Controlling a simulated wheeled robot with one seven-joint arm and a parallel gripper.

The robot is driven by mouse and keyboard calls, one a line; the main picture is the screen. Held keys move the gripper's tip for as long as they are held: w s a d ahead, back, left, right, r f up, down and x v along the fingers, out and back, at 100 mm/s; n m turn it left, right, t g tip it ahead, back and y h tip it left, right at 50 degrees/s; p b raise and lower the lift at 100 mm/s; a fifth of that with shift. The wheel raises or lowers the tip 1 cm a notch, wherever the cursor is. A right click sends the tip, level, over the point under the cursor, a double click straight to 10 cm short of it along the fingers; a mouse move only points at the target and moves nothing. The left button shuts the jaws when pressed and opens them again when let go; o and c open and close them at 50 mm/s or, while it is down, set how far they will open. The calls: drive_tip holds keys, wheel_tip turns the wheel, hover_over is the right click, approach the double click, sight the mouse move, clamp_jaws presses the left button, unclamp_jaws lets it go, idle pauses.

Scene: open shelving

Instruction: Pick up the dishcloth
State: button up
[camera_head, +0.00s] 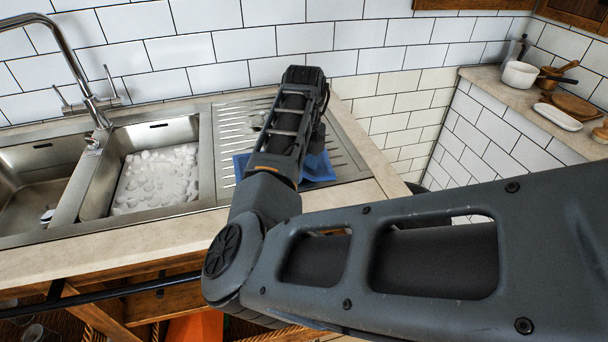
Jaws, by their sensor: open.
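A blue cloth (318,168), which looks like the dishcloth, lies on the ribbed steel drainboard right of the sink basins. My forearm crosses over it and hides its middle; blue shows on both sides. My gripper (317,138) is partly visible as a dark shape beside the far end of my forearm, just above the cloth's right part. It is open. Its fingertips are mostly hidden, so I cannot tell whether they touch the cloth.
Left of the drainboard (345,150) is a basin with foamy water (158,180), then another basin (35,190). A tall faucet (75,60) stands behind them. A tiled wall is close behind. A right-hand ledge holds a white pot (520,75), a white dish (557,117) and wooden ware.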

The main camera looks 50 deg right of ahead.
drive_tip(key=c, duration=0.7)
drive_tip(key=shift+c, duration=0.4)
drive_tip(key=shift+r+p, duration=0.3)
clamp_jaws()
wheel_tip(320, 180, up, 11)
drive_tip(key=p, duration=0.4)
drive_tip(key=shift+r, duration=0.2)
wheel_tip(320, 180, up, 9)
